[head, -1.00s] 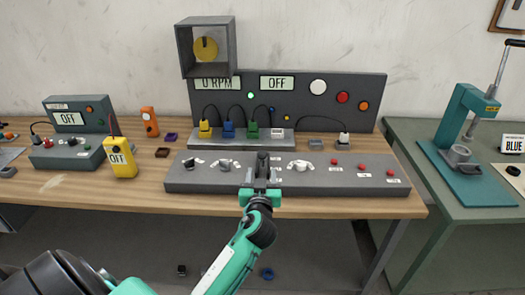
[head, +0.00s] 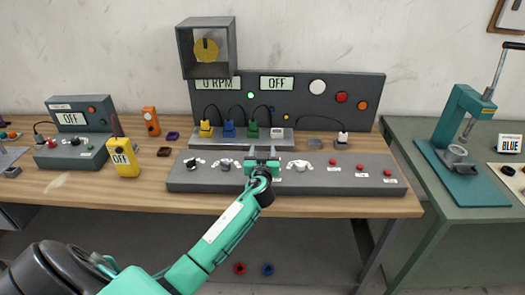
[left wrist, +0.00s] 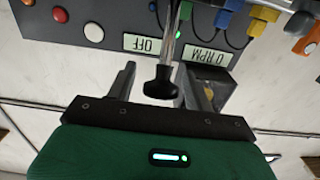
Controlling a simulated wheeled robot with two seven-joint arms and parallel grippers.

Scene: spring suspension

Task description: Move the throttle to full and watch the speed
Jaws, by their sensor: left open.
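A lever with a black knob (left wrist: 160,85) and a bright metal stem, which looks like the throttle, shows in the left wrist view. My left gripper (head: 263,158) is open above the middle of the grey control console (head: 228,185). In the left wrist view the knob appears between its two fingers (left wrist: 158,75), with a gap on each side. In the head view the gripper hides the lever. The speed display (head: 214,84) reads 0 RPM, and the display beside it (head: 278,83) reads OFF. My right gripper is not in view.
Yellow (head: 205,129), blue (head: 228,130) and green (head: 252,130) plugs stand behind the console. Red buttons (head: 361,169) are on its right part. A yellow meter (head: 123,160) stands at left. A teal press (head: 462,125) is on the right table.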

